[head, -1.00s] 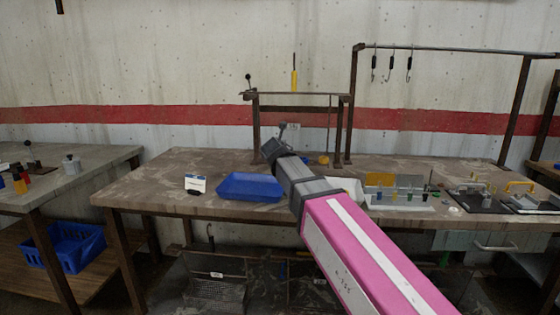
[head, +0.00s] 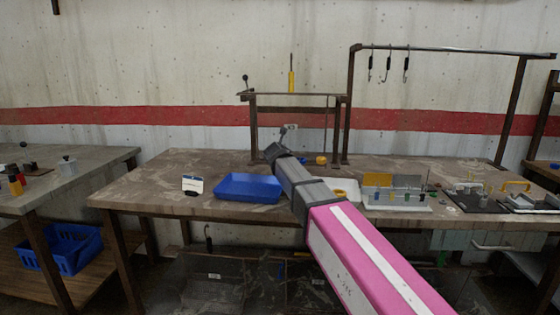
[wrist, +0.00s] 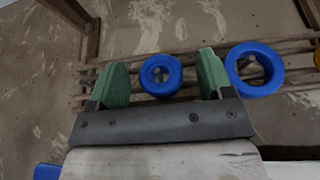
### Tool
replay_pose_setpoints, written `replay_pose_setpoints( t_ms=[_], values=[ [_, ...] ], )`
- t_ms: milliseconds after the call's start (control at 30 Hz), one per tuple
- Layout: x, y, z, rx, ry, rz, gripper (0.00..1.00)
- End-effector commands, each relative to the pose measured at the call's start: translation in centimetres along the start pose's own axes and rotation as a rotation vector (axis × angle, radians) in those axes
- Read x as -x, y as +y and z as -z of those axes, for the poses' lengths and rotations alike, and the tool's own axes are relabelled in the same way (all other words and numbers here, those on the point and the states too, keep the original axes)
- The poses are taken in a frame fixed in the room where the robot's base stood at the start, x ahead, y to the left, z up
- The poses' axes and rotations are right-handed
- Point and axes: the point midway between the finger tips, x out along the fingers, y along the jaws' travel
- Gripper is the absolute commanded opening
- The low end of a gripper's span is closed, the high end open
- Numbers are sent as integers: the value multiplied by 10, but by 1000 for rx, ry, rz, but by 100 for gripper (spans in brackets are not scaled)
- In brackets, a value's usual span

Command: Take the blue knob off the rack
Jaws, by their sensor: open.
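In the wrist view a small round blue knob (wrist: 160,75) with a dark hollow middle sits between the two green fingertips of my gripper (wrist: 162,72). The gripper is open, with a gap on each side of the knob. A larger blue ring-shaped piece (wrist: 234,76) lies just right of the right fingertip. Thin brown rack rails (wrist: 140,98) run across behind both. In the head view my gripper (head: 279,147) is by the table rack (head: 300,94); my arm hides the knob there.
A yellow piece (wrist: 317,58) is at the wrist view's right edge. On the table (head: 150,190) are a blue tray (head: 248,187), a small white sign (head: 193,184) and, to the right, a fixture with coloured parts (head: 395,198). Hooks (head: 388,65) hang from the tall frame.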

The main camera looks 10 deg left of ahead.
Motion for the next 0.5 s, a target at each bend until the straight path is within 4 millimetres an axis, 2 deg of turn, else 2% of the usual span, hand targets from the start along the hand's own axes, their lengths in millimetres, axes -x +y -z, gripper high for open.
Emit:
replay_pose_setpoints(
  t_ms=[67, 100, 167, 200, 267, 500],
  values=[
    [1, 0, 0, 0, 0, 0, 74],
    [1, 0, 0, 0, 0, 0, 70],
    [1, 0, 0, 0, 0, 0, 51],
    [1, 0, 0, 0, 0, 0, 38],
    [1, 0, 0, 0, 0, 0, 20],
    [1, 0, 0, 0, 0, 0, 20]
  ],
)
